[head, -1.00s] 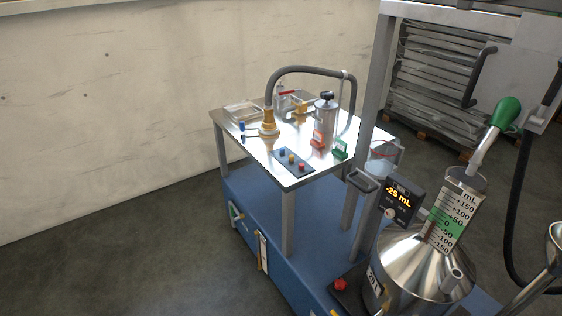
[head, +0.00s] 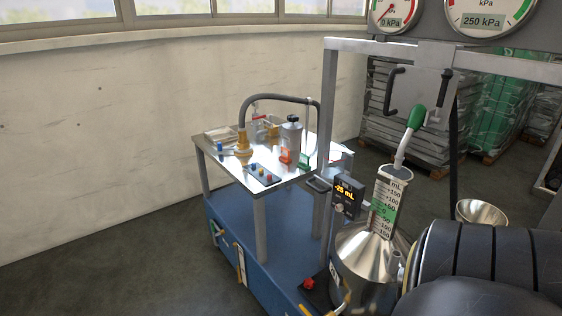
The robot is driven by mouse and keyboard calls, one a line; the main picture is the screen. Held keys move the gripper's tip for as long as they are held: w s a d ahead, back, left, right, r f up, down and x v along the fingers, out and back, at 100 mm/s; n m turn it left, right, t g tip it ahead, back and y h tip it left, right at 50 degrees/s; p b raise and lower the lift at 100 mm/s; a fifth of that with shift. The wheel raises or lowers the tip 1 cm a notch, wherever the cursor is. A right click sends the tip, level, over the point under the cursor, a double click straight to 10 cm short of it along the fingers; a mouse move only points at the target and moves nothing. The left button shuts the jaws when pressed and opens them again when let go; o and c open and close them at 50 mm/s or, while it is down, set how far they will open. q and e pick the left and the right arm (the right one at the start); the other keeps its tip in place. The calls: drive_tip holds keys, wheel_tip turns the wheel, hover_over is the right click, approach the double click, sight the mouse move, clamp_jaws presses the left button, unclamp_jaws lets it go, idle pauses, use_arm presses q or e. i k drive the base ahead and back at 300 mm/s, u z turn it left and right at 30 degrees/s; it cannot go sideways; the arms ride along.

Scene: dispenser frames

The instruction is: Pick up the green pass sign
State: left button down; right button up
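The green pass sign (head: 304,162) is small and stands near the right end of the steel table top (head: 212,152). It is partly hidden behind the grey frame post. An orange-red sign (head: 285,156) stands just left of it, in front of a metal canister (head: 291,134). A black arm of mine fills the lower right of the head view, but its gripper does not show. My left gripper does not show either.
A grey upright post (head: 325,120) stands close to the right of the signs. A hose (head: 275,98) arches over the table. Floor is clear at left.

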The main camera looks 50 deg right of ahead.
sight(304, 163)
drive_tip(key=u, duration=0.05)
drive_tip(key=i, duration=1.9)
drive_tip(key=z, duration=1.55)
drive_tip(key=i, duration=0.9)
drive_tip(key=z, duration=0.95)
